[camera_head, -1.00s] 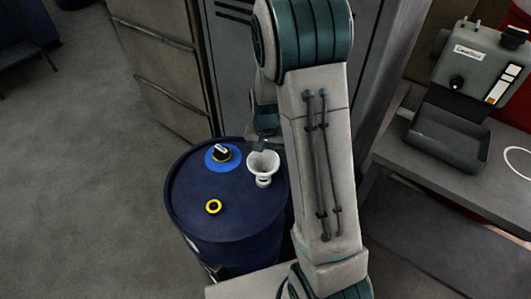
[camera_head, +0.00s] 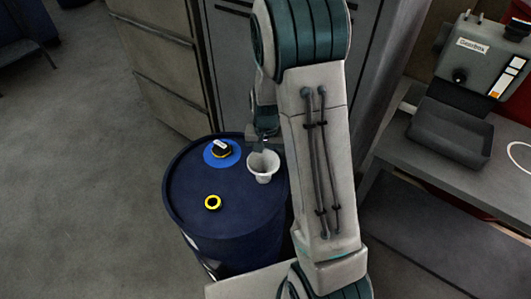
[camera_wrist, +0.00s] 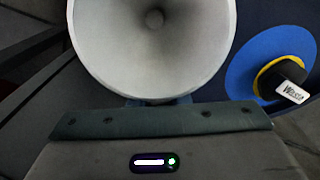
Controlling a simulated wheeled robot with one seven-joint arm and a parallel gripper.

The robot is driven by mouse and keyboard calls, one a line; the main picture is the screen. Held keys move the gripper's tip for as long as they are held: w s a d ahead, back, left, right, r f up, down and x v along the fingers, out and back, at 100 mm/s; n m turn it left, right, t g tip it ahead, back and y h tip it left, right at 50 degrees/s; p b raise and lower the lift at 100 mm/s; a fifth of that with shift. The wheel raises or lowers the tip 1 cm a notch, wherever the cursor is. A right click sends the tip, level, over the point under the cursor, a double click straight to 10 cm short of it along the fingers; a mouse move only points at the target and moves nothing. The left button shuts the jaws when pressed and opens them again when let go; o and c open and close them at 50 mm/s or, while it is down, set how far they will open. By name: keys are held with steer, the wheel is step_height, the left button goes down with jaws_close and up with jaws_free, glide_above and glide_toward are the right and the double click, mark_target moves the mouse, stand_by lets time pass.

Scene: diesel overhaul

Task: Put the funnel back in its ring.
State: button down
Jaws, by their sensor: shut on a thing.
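The white funnel (camera_head: 263,168) is over the right part of the blue drum's top, its wide mouth up. My gripper (camera_head: 264,142) is at the back of its rim and shut on it. The fingertips are mostly hidden behind the funnel. I cannot tell whether the funnel's lower end touches the drum. I cannot make out with certainty a ring that holds the funnel; a white circle (camera_head: 520,155) shows on the bench at the right edge.
Grey cabinets stand behind. A gearbox-labelled unit (camera_head: 474,62) with a tray stands on the right bench.

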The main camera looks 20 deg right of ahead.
steer(key=c, duration=1.3)
jaws_free()
step_height(320, 180, up, 14)
steer(key=p, duration=0.3)
